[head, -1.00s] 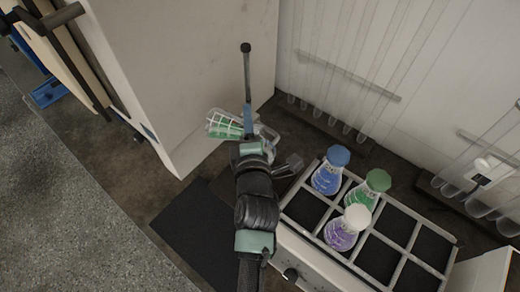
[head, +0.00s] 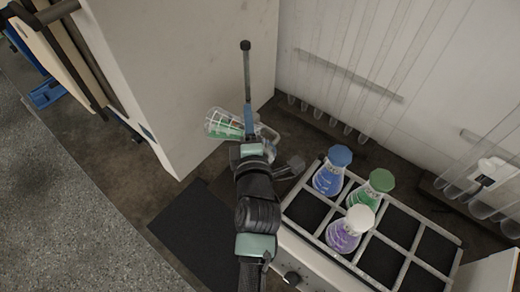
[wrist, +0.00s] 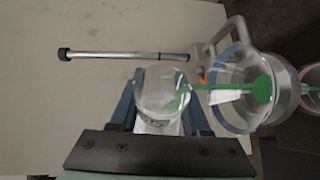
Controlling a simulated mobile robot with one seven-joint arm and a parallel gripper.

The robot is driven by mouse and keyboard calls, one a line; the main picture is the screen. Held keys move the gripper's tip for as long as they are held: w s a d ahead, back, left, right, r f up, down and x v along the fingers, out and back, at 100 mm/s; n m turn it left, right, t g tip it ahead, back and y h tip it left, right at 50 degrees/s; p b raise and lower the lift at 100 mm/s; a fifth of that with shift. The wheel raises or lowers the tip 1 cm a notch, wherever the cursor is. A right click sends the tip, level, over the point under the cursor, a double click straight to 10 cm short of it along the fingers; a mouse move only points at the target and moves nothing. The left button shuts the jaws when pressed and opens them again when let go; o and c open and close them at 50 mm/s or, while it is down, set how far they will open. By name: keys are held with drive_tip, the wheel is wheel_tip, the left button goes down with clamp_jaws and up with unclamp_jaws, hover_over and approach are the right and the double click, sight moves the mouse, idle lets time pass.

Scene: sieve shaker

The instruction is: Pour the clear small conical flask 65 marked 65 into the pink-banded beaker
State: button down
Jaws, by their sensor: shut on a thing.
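My gripper (wrist: 165,112) is shut on a clear glass vessel (wrist: 158,92), apparently the small conical flask; I cannot read its marking. A green streak runs from this glass toward a clear blue-rimmed vessel (wrist: 240,125) to its right, with green inside it. A pink-rimmed vessel (wrist: 312,75), apparently the pink-banded beaker, is cut off at the right edge. In the head view, a tilted clear vessel with green in it (head: 224,125) is left of my gripper (head: 248,122). Overlapping glass hides which vessel holds the green.
A rack (head: 410,212) at the right holds blue-capped (head: 328,177), green-capped (head: 370,190) and white-capped (head: 345,235) flasks. Clear tubes hang along the back wall. A pale cabinet (head: 190,70) stands close behind. A dark mat (head: 195,240) lies at lower left.

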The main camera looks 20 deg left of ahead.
drive_tip(key=shift+f+b, duration=0.1)
drive_tip(key=shift+b, duration=0.6)
drive_tip(key=shift+d+r+m+t+y+b, duration=0.3)
drive_tip(key=shift+m+b, duration=0.5)
drive_tip(key=shift+b, duration=1.05)
idle(1.2)
